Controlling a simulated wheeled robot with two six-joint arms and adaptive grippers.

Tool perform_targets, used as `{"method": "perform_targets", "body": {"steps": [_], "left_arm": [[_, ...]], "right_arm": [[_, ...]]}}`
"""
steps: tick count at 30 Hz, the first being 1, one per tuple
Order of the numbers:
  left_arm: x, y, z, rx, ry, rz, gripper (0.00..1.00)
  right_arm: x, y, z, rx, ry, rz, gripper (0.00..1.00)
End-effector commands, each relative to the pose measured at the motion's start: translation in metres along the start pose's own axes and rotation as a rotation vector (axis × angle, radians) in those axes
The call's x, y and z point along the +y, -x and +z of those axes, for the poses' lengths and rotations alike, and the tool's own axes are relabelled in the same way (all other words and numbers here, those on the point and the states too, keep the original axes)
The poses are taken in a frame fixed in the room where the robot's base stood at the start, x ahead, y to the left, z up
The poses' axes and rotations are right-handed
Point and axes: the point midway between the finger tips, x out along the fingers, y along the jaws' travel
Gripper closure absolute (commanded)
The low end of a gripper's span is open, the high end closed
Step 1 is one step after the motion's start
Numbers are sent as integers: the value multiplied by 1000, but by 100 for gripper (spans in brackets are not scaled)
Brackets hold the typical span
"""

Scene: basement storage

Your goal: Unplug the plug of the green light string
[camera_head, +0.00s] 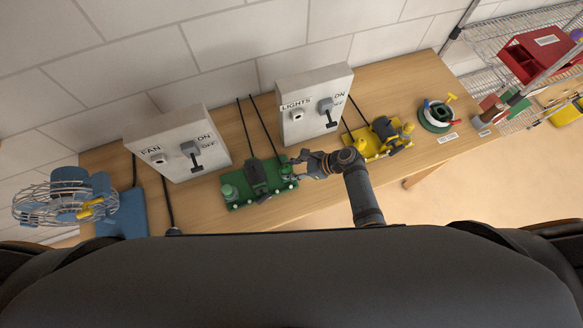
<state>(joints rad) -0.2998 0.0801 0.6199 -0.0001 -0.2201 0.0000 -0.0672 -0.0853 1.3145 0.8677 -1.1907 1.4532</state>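A green board (234,207) with small white bulbs along its edge lies on the table, below and between two switch boxes. A dark block (255,178) stands on its middle, and dark cords run from there up the wall side. A round green piece (228,191) sits at its left end. A green piece (287,171) is at its right end; I cannot tell which piece is the plug. My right gripper (293,165) points left, with its fingertips at the right-end piece and partly covering it. Its finger gap and any contact are unclear. My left gripper is out of view.
The LIGHTS box (314,103) and the FAN box (178,145) stand behind. A yellow board (365,151) lies right of my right gripper. A blue fan (75,198) is at left. A green-and-white reel (437,116) is at right, beside wire shelving (497,73).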

Motion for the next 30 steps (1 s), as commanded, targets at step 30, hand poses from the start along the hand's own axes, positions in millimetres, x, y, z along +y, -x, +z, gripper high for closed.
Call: {"method": "perform_targets", "body": {"steps": [30], "left_arm": [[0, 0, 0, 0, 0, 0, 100]], "right_arm": [[0, 108, -1, 4, 2, 0, 37]]}}
